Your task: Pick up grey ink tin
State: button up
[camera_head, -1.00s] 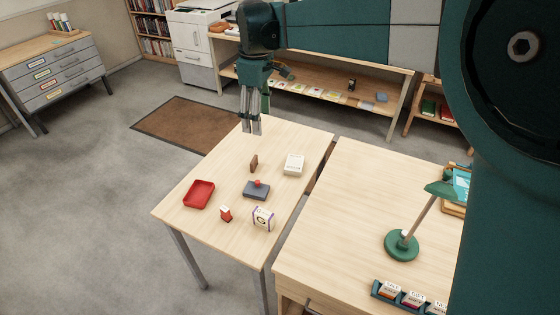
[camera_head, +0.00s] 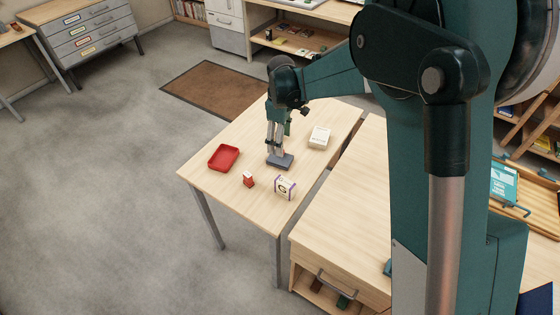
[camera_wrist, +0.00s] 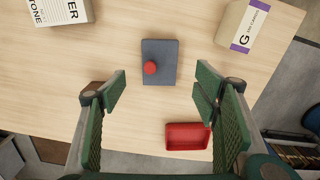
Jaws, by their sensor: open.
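The grey ink tin (camera_head: 282,162) is a flat, dark grey-blue block on the light wooden table (camera_head: 222,184). In the wrist view the grey ink tin (camera_wrist: 163,74) shows whole, with a red round knob (camera_wrist: 150,67) on top. My gripper (camera_head: 276,152) points down over the tin in the head view and hides part of it, including the knob. In the wrist view my gripper (camera_wrist: 160,90) has its green pads wide apart with nothing between them, and the tin lies just beyond the fingertips. I cannot tell their exact height above it.
A red tray (camera_head: 223,158) lies left of the tin, a small red box (camera_head: 249,179) and a white-and-purple card box (camera_head: 285,188) stand in front, and a white carton (camera_head: 319,138) is behind right.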

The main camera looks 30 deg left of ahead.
aim_at(280, 158)
jog(key=shift+f, duration=1.1)
jog(key=shift+f, duration=0.1)
jog(key=shift+f, duration=1.2)
jog(key=shift+f, duration=0.1)
jog(key=shift+a+f+b, duration=0.2)
jog(key=shift+f+b, duration=0.4)
jog(key=shift+f, duration=1.9)
jog(key=shift+c, duration=0.7)
jog(key=c, duration=1.1)
